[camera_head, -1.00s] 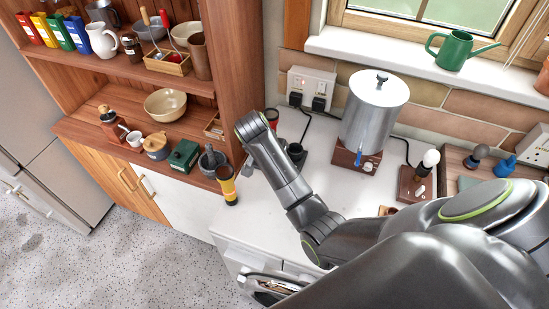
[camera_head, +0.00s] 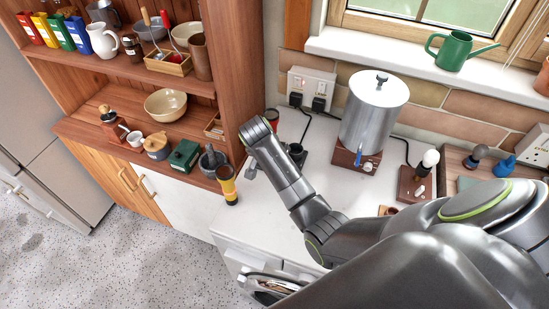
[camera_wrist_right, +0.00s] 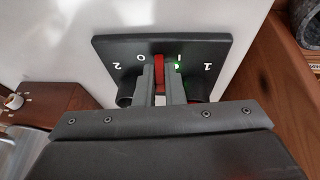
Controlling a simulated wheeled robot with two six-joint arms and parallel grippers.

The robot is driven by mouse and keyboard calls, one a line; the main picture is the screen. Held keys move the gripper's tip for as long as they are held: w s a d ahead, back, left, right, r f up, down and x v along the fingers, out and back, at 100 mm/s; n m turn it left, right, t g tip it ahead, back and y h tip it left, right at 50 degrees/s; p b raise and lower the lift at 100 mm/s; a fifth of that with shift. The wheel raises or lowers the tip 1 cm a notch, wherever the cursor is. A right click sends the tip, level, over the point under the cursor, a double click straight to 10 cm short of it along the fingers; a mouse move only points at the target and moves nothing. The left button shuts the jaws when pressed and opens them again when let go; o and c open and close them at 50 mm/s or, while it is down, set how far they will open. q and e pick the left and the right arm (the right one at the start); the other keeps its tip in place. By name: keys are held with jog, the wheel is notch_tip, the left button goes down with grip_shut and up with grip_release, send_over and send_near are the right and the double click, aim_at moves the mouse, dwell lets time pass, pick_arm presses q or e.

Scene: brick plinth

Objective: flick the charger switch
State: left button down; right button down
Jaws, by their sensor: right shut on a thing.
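The charger (camera_wrist_right: 112,50) is a dark plate on the white worktop in the right wrist view, with white marks 2, 0, I and 1 seen upside down. Its red switch (camera_wrist_right: 160,70) stands between the 0 and I marks, and a small green light glows beside the I. My right gripper (camera_wrist_right: 161,78) is shut on the red switch, one finger on each side. In the head view my right arm reaches down to the worktop, and it hides its own fingers and most of the charger. My left gripper is in neither view.
A metal urn (camera_head: 374,112) on a wooden base stands right of my forearm. A wall socket (camera_head: 311,87) with two black plugs is behind. A yellow and black torch (camera_head: 227,184) stands by the wooden shelf unit (camera_head: 235,60) at left.

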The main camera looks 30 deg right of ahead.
jog(key=shift+s+d+r+t+y+p, duration=0.15)
jog(key=shift+s+r+t+y+p, duration=0.2)
jog(key=shift+p, duration=0.5)
jog(key=shift+d+f+m+t+y+p, duration=0.15)
jog(key=shift+f+m+t+y+p, duration=0.15)
jog(key=shift+t+y+p, duration=0.35)
jog(key=c, duration=1.5)
grip_release()
